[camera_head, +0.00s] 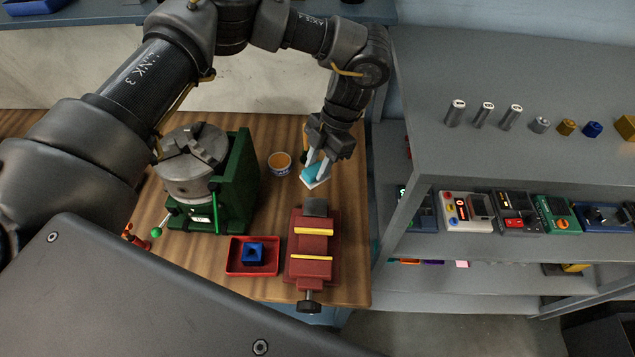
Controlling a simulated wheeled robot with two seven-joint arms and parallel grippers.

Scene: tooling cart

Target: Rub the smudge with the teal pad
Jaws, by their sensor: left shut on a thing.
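My left gripper (315,167) reaches in from above and is shut on the teal pad (313,175). The pad has a pale underside and is held tilted, over the back right part of the wooden tabletop (349,220). I cannot tell whether the pad touches the surface. I cannot make out the smudge; the gripper and pad may hide it. My right gripper is not in view.
A red vise (313,246) stands just in front of the pad. A small cup (280,163) is to its left, and a green chuck fixture (237,185) further left. A red tray (236,268) holds a blue block (253,253). Grey shelves (440,120) stand at right.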

